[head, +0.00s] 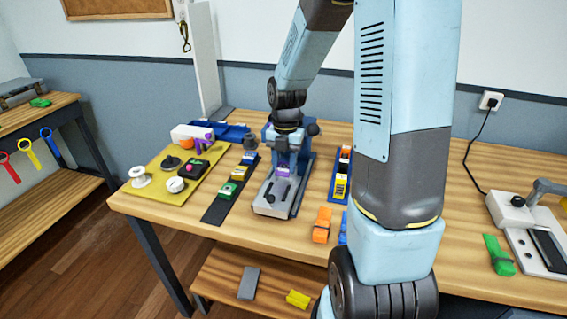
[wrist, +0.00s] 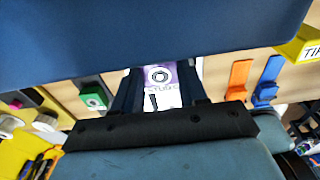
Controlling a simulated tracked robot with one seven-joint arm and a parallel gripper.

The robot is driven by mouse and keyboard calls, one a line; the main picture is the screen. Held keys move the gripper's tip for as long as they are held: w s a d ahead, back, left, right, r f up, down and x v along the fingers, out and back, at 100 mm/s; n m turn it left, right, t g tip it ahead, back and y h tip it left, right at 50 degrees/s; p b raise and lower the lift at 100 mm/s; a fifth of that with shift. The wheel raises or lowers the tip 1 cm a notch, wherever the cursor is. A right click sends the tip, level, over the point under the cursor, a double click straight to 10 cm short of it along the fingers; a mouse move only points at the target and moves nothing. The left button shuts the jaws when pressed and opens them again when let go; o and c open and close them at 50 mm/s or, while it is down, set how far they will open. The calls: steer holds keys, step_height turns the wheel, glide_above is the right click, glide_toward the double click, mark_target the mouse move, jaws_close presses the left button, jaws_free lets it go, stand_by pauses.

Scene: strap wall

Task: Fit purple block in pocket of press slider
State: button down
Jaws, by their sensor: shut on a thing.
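The purple block (wrist: 180,72) shows between the two dark fingers of my gripper (wrist: 160,88) in the wrist view, with a pale, round-marked face beside the purple. In the head view a small purple patch, the block (head: 283,170), lies just below my gripper (head: 287,158). My gripper is shut on the block, over the press. The press slider (head: 270,198) is a grey piece with a dark slot at the front of the press. The arm and gripper hide much of the press. I cannot tell whether the block touches the slider or where the pocket is.
A dark strip with coloured blocks (head: 214,212) lies left of the press, and a yellow mat (head: 150,190) with several parts lies further left. A blue rack (head: 335,190) and an orange clip (head: 321,226) are close on the right. A large blue surface (wrist: 150,35) fills the upper wrist view.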

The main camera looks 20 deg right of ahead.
mark_target(285, 164)
steer(key=shift+f, duration=0.2)
steer(key=shift+s+f, duration=0.35)
steer(key=shift+f, duration=0.05)
steer(key=c, duration=0.6)
jaws_free()
steer(key=shift+r, duration=0.1)
step_height(285, 164, up, 13)
steer(key=w, duration=0.1)
steer(key=shift+w+d, duration=0.3)
steer(key=shift+d, duration=0.05)
